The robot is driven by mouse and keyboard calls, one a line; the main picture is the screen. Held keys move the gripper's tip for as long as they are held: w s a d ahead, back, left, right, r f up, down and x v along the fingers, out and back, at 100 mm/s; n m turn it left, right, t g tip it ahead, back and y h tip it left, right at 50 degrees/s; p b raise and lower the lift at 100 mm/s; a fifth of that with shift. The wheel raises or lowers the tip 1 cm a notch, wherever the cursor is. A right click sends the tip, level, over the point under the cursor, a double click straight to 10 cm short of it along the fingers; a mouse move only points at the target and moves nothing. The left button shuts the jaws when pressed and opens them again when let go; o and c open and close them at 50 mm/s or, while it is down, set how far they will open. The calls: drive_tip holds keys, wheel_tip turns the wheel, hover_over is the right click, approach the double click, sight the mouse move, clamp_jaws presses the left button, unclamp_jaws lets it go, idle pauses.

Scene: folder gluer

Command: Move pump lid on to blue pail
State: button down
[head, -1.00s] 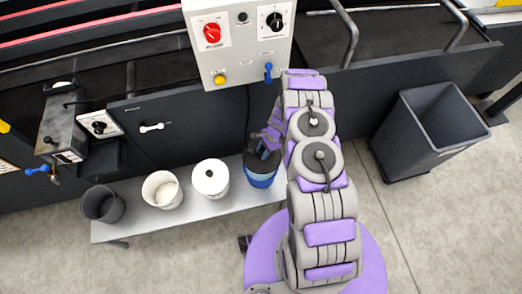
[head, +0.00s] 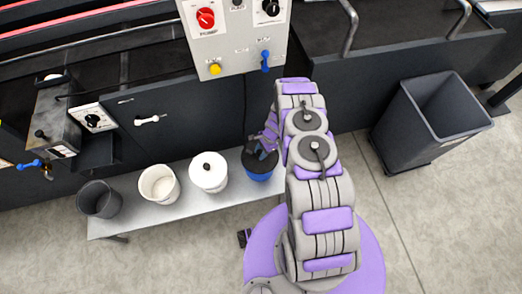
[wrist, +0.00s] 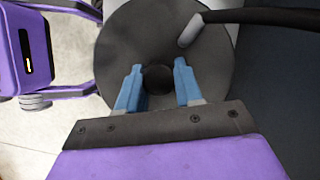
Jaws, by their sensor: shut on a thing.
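The pump lid (wrist: 215,65) is a dark grey disc with a round black knob in its middle. My gripper (wrist: 158,75) has its two blue fingers at either side of this knob and is shut on the lid. In the head view the lid is a dark shape at the top of the blue pail (head: 262,178), on the right part of the bench. My arm partly covers it there. The lid looks level over the pail's mouth, but I cannot tell whether it is fully seated. In the wrist view the lid hides the pail.
A black hose with a grey end (wrist: 190,30) reaches over the lid. A dark bin (head: 432,122) stands right.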

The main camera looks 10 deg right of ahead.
drive_tip(key=shift+a+f, duration=0.15)
drive_tip(key=shift+a, duration=0.25)
drive_tip(key=c, duration=0.7)
unclamp_jaws()
drive_tip(key=shift+d, duration=0.35)
drive_tip(key=shift+o, duration=0.2)
drive_tip(key=shift+a, duration=0.1)
drive_tip(key=shift+a, duration=0.1)
drive_tip(key=p+v, duration=0.4)
drive_tip(key=v, duration=1.3)
drive_tip(key=shift+d, duration=0.2)
drive_tip(key=shift+w, duration=0.1)
